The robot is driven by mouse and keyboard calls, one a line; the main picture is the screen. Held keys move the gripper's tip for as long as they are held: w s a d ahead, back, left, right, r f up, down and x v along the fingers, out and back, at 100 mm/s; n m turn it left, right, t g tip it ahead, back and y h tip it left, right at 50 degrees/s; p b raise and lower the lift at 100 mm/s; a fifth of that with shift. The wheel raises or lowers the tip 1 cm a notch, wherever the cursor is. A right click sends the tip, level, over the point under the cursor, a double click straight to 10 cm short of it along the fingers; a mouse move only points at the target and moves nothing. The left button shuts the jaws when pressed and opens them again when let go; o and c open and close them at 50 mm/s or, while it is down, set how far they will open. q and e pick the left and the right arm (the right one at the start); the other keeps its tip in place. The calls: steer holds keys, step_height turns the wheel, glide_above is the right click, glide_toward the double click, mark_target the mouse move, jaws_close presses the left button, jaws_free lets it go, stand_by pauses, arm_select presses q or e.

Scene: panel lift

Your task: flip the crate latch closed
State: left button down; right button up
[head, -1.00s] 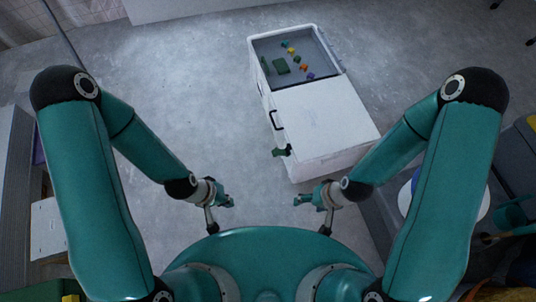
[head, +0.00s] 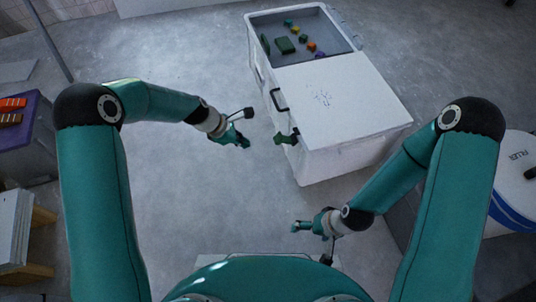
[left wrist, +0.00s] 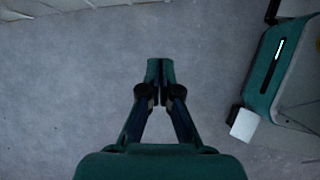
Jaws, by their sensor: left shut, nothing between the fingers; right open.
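The white crate (head: 345,95) stands on the floor right of centre in the head view. A dark green latch piece (head: 287,137) sticks out from its left side near the front corner. My left gripper (head: 244,144) is to the left of the latch, apart from it across bare floor.
A black handle (head: 279,100) is on the crate's left side. Small coloured pieces (head: 304,42) lie in the recess at its far end. A white and blue drum (head: 522,165) stands at right, a purple-topped box (head: 25,125) at left. Floor left of the crate is clear.

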mark_target(284, 139)
arm_select(q)
steer(key=shift+w+d+f+n+b, duration=0.1)
steer(key=shift+w+d+n+b, duration=0.1)
steer(key=shift+w+n, duration=0.15)
steer(key=shift+w+d+f+n+b, duration=0.15)
steer(key=shift+w+n+b, duration=0.1)
steer(key=shift+w, duration=0.15)
arm_select(e)
step_height(284, 139, down, 2)
arm_select(q)
steer(key=w+d+f+b, duration=0.2)
steer(key=d+f+b, duration=0.3)
steer(key=d, duration=0.2)
steer(key=shift+w+d+f, duration=0.15)
steer(key=shift+f, duration=0.1)
arm_select(e)
step_height(284, 139, down, 6)
steer(key=shift+r, duration=0.15)
